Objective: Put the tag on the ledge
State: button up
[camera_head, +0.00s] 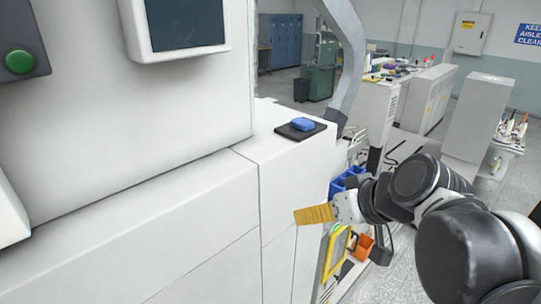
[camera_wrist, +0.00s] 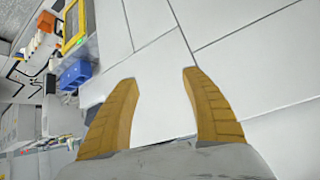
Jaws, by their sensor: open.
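My gripper (camera_head: 312,215) shows its yellow fingers in the head view, beside the front face of the white machine and below its top. In the wrist view my gripper (camera_wrist: 158,76) is open, with nothing between its fingers and white panels beyond them. A white ledge (camera_head: 150,205) runs along the machine under its upright face. A small blue block (camera_head: 302,124) lies on a dark flat pad (camera_head: 292,133) at the far right end of the ledge. I cannot make out for sure which object is the tag.
Blue bins (camera_head: 345,183), a yellow frame (camera_head: 335,255) and an orange bin (camera_head: 362,247) are beside the machine, near my arm. A grey curved post (camera_head: 349,75) rises behind the pad. The nearer stretch of ledge is bare.

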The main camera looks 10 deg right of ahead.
jog(key=s+d+f+m+g+h, duration=0.1)
jog(key=s+d+f+m+h, duration=0.1)
jog(key=s+f, duration=0.5)
jog(key=shift+s+d+f+h, duration=0.15)
jog(key=shift+s+f+h, duration=0.25)
jog(key=shift+f+h, duration=0.35)
notch_tip(320, 180, down, 35)
jog(key=b, duration=3.5)
jog(key=shift+f, duration=0.1)
